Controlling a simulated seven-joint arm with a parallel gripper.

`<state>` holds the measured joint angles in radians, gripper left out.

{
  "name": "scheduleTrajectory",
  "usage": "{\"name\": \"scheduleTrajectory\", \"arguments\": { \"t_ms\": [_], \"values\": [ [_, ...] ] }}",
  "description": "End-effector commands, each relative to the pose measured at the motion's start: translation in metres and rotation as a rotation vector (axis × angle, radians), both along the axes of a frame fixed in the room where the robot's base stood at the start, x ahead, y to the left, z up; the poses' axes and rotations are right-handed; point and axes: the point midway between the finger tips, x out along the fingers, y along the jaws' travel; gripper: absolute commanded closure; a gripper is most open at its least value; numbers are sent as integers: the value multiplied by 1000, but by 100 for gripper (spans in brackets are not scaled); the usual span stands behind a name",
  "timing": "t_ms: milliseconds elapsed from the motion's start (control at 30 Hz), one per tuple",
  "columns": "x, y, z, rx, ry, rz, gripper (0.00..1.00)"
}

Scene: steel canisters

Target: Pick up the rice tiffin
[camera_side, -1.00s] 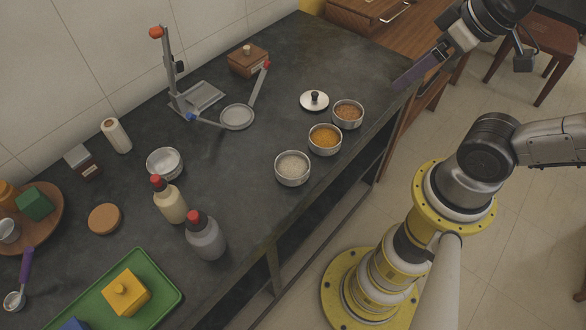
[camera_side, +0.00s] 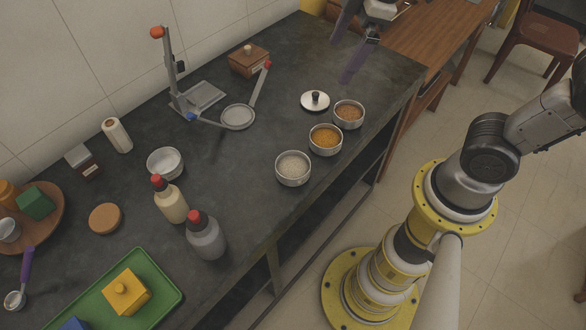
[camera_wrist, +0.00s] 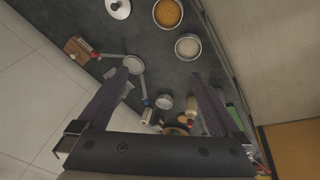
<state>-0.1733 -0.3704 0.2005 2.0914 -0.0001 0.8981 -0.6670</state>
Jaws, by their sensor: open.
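The rice tiffin (camera_side: 293,168) is a round steel canister with white grains, nearest in the row of three along the counter's right edge. It stands upright and open, and shows in the wrist view (camera_wrist: 188,47) at the upper middle. My gripper (camera_side: 342,60) is at the top of the side view, open and empty. It is above the far end of the counter, well apart from the rice tiffin. In the wrist view its two purple fingers (camera_wrist: 160,76) are spread wide.
The canister with yellow-orange contents (camera_side: 325,140) stands close to the rice tiffin, and one with brown contents (camera_side: 348,114) is beyond it. A steel lid (camera_side: 315,101) lies beside them. Two red-capped bottles (camera_side: 205,236) stand left of the rice. A hinged metal stand (camera_side: 197,97) rises at the back.

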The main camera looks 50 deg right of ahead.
Motion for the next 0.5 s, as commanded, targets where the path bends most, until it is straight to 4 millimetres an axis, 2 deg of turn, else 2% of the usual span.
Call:
{"name": "scheduleTrajectory", "arguments": {
  "t_ms": [33,100,200,333,500],
  "values": [
    [15,15,-15,-23,50,81,0],
    [30,34,-34,-49,106,180,0],
    [43,59,-63,-76,181,280,0],
    [45,81,-95,-100,259,338,0],
    [38,92,-116,-116,308,377,0]
  ]
}}
